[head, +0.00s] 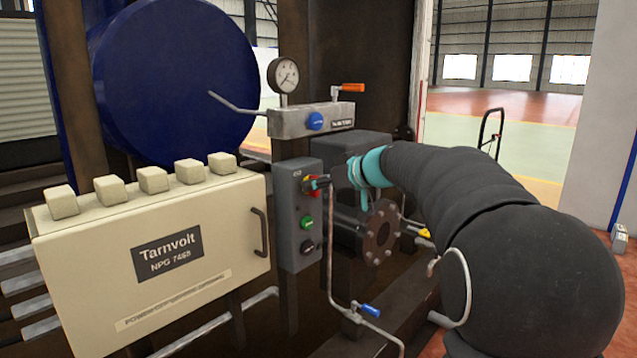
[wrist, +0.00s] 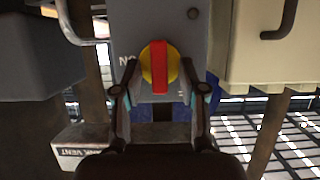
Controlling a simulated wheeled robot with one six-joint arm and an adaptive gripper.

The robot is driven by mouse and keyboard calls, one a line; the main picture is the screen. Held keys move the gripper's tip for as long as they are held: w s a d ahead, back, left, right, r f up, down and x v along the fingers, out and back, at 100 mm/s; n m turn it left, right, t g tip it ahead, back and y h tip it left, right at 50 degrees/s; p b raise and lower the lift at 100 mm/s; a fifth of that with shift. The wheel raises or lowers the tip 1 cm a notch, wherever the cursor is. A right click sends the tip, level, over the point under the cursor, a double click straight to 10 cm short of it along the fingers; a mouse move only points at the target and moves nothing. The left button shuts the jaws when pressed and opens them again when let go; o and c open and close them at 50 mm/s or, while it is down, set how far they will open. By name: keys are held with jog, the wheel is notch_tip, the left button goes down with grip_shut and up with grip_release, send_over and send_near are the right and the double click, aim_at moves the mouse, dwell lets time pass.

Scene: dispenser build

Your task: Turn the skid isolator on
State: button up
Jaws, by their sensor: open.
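The skid isolator is a rotary switch with a red handle on a yellow disc (head: 311,187), at the top of a grey control box (head: 292,233). In the wrist view the red handle (wrist: 160,66) stands upright across the yellow disc (wrist: 146,64). My gripper (head: 325,183) is at the isolator in the head view and partly covers it. In the wrist view my gripper (wrist: 161,78) is open, with one finger on each side of the handle and gaps between. Lettering beside the disc is partly hidden by a finger.
A green button (head: 307,222) and a black knob (head: 307,247) sit below the isolator. A cream Tarnvolt cabinet (head: 95,275) stands left. A valve block (head: 285,123) with gauge (head: 283,75) is above. A pipe with a blue-handled valve (head: 370,310) runs in front.

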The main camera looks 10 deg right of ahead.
grip_shut()
jog(key=shift+d, duration=0.1)
jog(key=shift+w+d+f+m+g+y+b, duration=0.2)
jog(key=shift+m+y+b, duration=0.3)
jog(key=shift+m+y, duration=1.2)
jog(key=shift+w+d+f+m+g+y+b, duration=0.15)
jog(key=shift+m+g+y+b, duration=0.4)
jog(key=shift+m, duration=2.15)
jog(key=shift+d+f+m+g+y+b, duration=0.1)
jog(key=shift+f+m+y+b, duration=0.25)
jog(key=shift+m+y, duration=1.4)
jog(key=shift+r+m+h, duration=0.1)
jog(key=shift+m+h, duration=0.3)
jog(key=shift+m, duration=0.25)
